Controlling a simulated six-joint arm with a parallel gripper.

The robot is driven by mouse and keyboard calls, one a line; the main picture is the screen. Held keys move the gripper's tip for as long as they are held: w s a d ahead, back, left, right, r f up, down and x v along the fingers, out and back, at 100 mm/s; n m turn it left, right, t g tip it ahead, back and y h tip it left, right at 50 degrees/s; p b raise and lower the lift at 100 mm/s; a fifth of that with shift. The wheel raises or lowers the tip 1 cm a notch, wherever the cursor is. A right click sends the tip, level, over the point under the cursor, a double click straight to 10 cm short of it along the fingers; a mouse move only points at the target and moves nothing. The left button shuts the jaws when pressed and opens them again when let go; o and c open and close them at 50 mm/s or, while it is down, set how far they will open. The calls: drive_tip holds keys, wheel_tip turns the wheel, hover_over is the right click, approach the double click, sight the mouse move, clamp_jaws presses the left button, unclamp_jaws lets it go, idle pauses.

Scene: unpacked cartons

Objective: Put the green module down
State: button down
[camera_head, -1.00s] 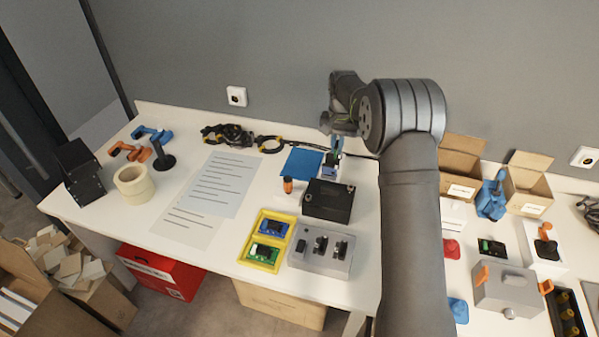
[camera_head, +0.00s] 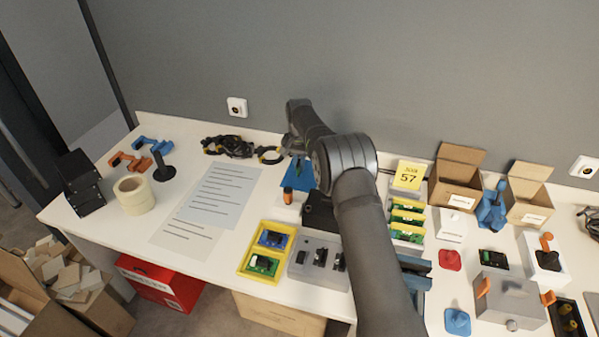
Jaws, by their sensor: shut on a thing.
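I cannot tell whether the module touches the mat. Another green board (camera_head: 262,265) lies in the front compartment of the yellow tray (camera_head: 243,268), with a blue board (camera_head: 273,239) behind it.
An orange-topped piece (camera_head: 288,195) stands close in front of the mat. A black box (camera_head: 318,212) and a grey block with black sockets (camera_head: 312,271) are nearby. Yellow holders with green boards (camera_head: 406,217) stand right of my arm. Paper sheets (camera_head: 222,195) lie left.

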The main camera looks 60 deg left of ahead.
sight(299, 173)
drive_tip(key=shift+f, duration=1.85)
drive_tip(key=shift+f, duration=0.2)
drive_tip(key=shift+f, duration=0.15)
drive_tip(key=c, duration=1.5)
unclamp_jaws()
wheel_tip(299, 173, up, 13)
drive_tip(key=shift+f, duration=0.1)
drive_tip(key=shift+f, duration=0.1)
